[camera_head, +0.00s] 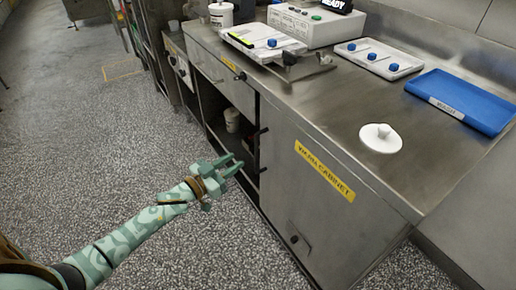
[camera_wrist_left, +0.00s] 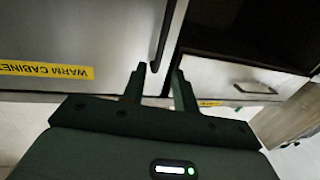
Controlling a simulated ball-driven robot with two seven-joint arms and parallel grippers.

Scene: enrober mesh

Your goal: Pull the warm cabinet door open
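The warm cabinet door (camera_head: 315,205) is a steel panel with a yellow label on the front of the steel counter; it looks closed or nearly so. The door also shows in the left wrist view (camera_wrist_left: 75,35), with its label upside down. A dark bar handle (camera_wrist_left: 161,40) runs along the door's edge beside a dark open bay. My left gripper (camera_head: 236,165) is open in front of this edge. In the left wrist view its fingertips (camera_wrist_left: 160,70) lie on either side of the handle's near end. Contact cannot be told. My right gripper is not in view.
The countertop holds a blue tray (camera_head: 475,98), a white lid (camera_head: 380,137), a white tray with blue-knobbed pieces (camera_head: 355,49), a machine (camera_head: 312,24) and a white tub (camera_head: 221,14). A pale container (camera_head: 232,120) stands in the open bay.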

